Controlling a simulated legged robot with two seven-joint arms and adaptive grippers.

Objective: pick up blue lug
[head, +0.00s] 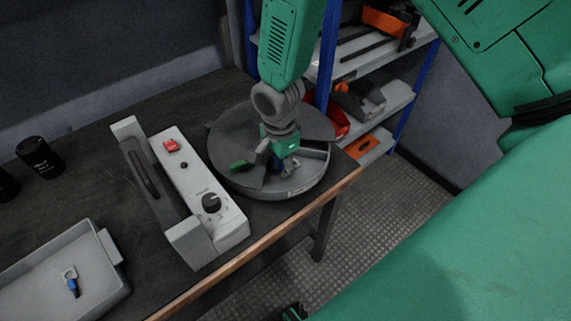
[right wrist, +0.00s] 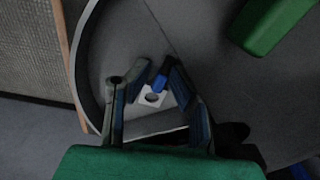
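A blue lug (right wrist: 153,96) with a pale metal ring end and a blue sleeve lies in a compartment of the round grey tray (head: 285,192). In the right wrist view it sits between the two fingers of my right gripper (right wrist: 158,72), which are apart, one on each side; the right finger is very close to the blue sleeve. In the head view my right gripper (head: 275,163) reaches down into the tray and hides this lug. Another blue lug (head: 71,283) lies in the grey bin (head: 112,247) at lower left.
A grey device (head: 212,222) with a red switch and a black knob stands left of the round tray. A green piece (right wrist: 268,20) lies in another compartment. Black cylinders (head: 40,157) stand at far left. Shelves (head: 385,105) with tools stand behind.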

